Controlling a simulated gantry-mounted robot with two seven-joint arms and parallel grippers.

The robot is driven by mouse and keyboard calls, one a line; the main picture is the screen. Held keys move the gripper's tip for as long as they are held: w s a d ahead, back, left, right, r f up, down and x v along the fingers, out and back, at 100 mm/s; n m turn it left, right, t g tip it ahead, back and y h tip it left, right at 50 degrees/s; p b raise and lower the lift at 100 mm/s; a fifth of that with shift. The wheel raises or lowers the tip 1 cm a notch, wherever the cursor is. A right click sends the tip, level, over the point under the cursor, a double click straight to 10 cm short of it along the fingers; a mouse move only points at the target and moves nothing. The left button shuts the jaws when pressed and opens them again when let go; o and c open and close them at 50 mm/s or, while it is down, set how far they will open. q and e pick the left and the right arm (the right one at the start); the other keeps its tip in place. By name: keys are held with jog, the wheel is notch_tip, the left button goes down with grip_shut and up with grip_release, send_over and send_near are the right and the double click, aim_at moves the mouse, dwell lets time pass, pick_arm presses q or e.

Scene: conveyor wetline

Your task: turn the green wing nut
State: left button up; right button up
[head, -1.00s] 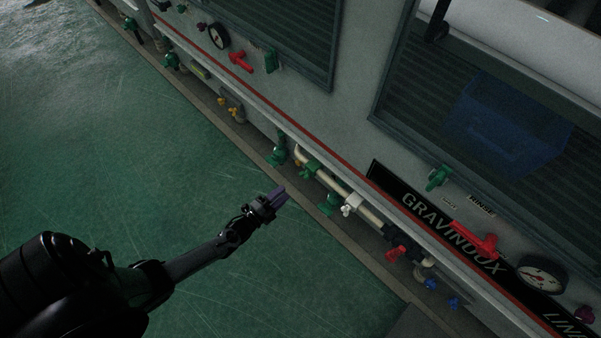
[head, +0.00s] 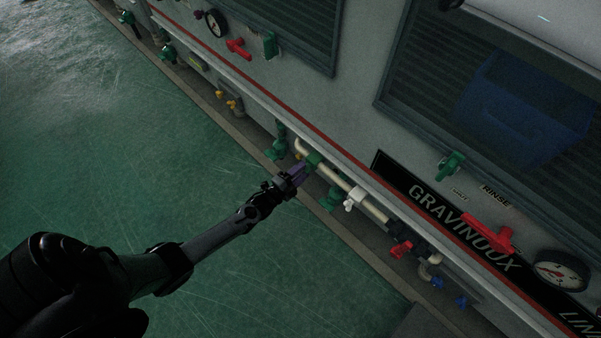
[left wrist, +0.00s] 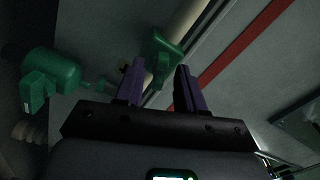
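A green wing-shaped fitting, which looks like the green wing nut (head: 314,159), sits on the cream pipe under the machine's ledge, just past my left gripper's tips in the head view. In the left wrist view the green wing nut (left wrist: 163,50) shows just beyond and between the fingertips, its lower part close to the left finger. My left gripper (head: 301,174) has two purple fingers; in the left wrist view (left wrist: 160,72) they stand apart with nothing held. Whether a finger touches the nut I cannot tell. My right gripper is out of view.
Another green valve (left wrist: 50,80) is left of the fingers in the wrist view. A white wing handle (head: 354,199), a red handle (head: 401,249) and blue handles (head: 437,282) follow along the pipe. The ledge with a red stripe (head: 345,158) overhangs it. The green floor (head: 150,170) is clear.

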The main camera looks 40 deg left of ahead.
pick_arm(q)
jog(key=shift+c, duration=0.4)
grip_shut()
jog(key=shift+m, duration=0.3)
jog(key=shift+m+p, duration=0.75)
jog(key=shift+m, duration=7.15)
